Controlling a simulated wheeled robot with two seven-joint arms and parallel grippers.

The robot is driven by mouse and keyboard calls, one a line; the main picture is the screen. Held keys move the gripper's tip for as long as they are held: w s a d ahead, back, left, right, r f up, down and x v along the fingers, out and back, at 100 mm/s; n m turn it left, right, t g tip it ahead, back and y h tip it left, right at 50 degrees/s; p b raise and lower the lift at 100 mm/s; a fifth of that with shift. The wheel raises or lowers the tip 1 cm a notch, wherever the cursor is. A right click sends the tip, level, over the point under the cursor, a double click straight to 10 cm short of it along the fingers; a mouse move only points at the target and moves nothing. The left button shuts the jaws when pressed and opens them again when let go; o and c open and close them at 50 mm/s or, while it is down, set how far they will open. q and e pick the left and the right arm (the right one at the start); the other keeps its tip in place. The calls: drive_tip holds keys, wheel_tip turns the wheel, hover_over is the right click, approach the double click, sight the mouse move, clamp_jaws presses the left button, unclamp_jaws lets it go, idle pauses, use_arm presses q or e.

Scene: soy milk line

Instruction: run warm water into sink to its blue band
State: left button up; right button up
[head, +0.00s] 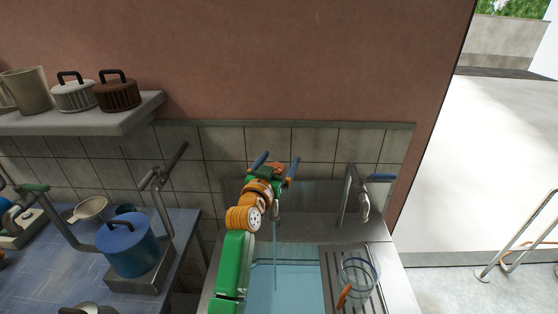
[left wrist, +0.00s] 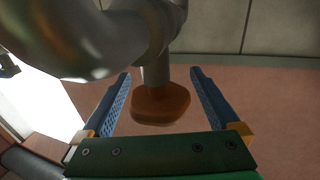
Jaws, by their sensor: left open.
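My left gripper (head: 278,163) is open above the left tap in the head view. In the left wrist view its two blue fingers (left wrist: 160,72) stand on either side of an orange-brown knob (left wrist: 160,104) on the grey tap (left wrist: 158,45), with gaps visible on both sides. The left tap's spout (head: 277,212) is partly hidden by my arm. A thin water stream (head: 275,245) falls from it into the sink (head: 322,262). Pale blue water (head: 288,290) lies in the sink. I cannot make out the blue band. My right gripper is not in view.
A second tap (head: 347,198) with a blue handle (head: 382,177) stands to the right. A glass jug (head: 360,272) with an orange handle stands on the ribbed drainer. A blue pot (head: 130,248) stands left of the sink. A shelf (head: 125,121) holds pots and a mug.

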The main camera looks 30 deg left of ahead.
use_arm(q)
drive_tip(key=shift+s+d+r, duration=0.1)
drive_tip(key=shift+s, duration=0.1)
drive_tip(key=c, duration=1.4)
drive_tip(key=shift+o, duration=0.2)
drive_tip(key=shift+h+b, duration=0.3)
drive_tip(key=shift+b, duration=0.25)
drive_tip(key=m+h+b, duration=0.2)
drive_tip(key=h+b, duration=0.1)
drive_tip(key=b, duration=0.1)
drive_tip(key=d+m+h+b, duration=0.1)
drive_tip(key=m+h+b, duration=0.1)
drive_tip(key=h+b, duration=0.1)
drive_tip(key=m+h+b, duration=0.2)
drive_tip(key=h+b, duration=0.1)
drive_tip(key=b, duration=0.2)
drive_tip(key=shift+d+f+m+h+b, duration=0.25)
drive_tip(key=shift+f+m+h+b, duration=0.05)
drive_tip(key=shift+f+b, duration=0.1)
drive_tip(key=m+g+h, duration=0.2)
drive_tip(key=h, duration=0.1)
drive_tip(key=d+m+h, duration=0.1)
drive_tip(key=shift+s+r+g+h, duration=0.25)
drive_tip(key=shift+r+g+h, duration=0.1)
drive_tip(key=shift+g+h, duration=0.05)
drive_tip(key=shift+m, duration=0.3)
